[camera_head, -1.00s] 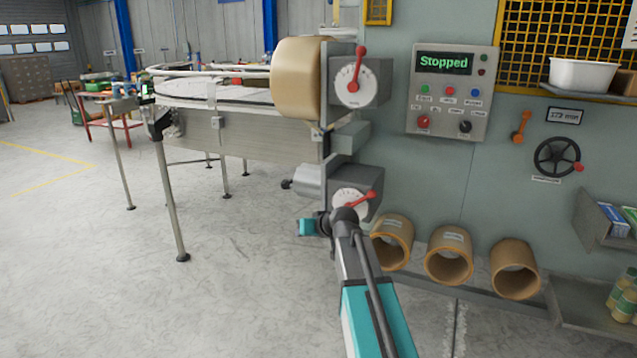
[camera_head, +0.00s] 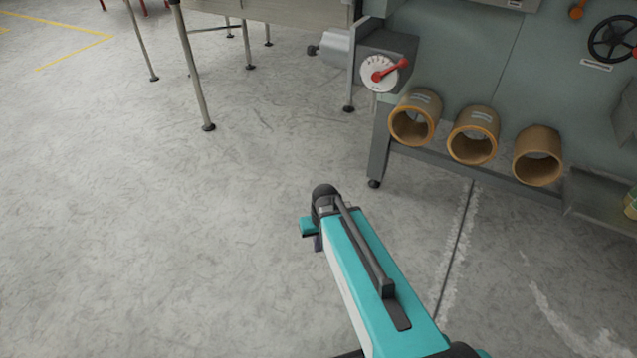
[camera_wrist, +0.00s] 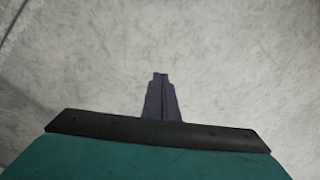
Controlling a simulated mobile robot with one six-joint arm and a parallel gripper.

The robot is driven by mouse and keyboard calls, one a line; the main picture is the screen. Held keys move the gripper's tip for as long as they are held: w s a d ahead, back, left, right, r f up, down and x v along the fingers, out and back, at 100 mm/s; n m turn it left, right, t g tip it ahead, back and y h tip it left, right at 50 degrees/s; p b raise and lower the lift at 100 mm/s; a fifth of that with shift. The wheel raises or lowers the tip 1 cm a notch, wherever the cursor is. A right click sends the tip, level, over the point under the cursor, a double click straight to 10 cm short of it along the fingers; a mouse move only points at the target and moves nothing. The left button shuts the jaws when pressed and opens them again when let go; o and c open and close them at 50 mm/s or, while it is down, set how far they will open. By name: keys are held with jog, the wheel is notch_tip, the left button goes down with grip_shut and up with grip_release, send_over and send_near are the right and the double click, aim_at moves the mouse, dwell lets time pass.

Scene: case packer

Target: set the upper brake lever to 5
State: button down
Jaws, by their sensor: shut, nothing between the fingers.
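The upper brake lever is out of the picture now. The lower brake unit shows in the head view, with a red lever (camera_head: 389,70) on a white dial (camera_head: 380,76); the lever points up and to the right. The dial's numbers are too small to read. My gripper (camera_head: 318,244) is low over the floor, in front of the machine, well apart from the lower dial and mostly hidden behind my arm. In the wrist view my gripper (camera_wrist: 160,76) has its dark fingers together, with nothing between them and only floor beyond.
Several brown cardboard cores stick out of the machine front, among them the left one (camera_head: 415,117) and the right one (camera_head: 538,156). A black handwheel (camera_head: 613,38) is at the upper right. Conveyor legs (camera_head: 197,80) stand at the upper left. The floor around my arm is clear.

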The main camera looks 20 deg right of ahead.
jog(key=s+f+g, duration=0.2)
jog(key=s+f, duration=0.6)
jog(key=s, duration=0.5)
jog(key=s+f+g, duration=0.3)
jog(key=s+f, duration=0.6)
jog(key=s, duration=0.4)
jog(key=shift+f+h, duration=0.2)
jog(key=shift+h, duration=0.2)
jog(key=shift+d, duration=0.1)
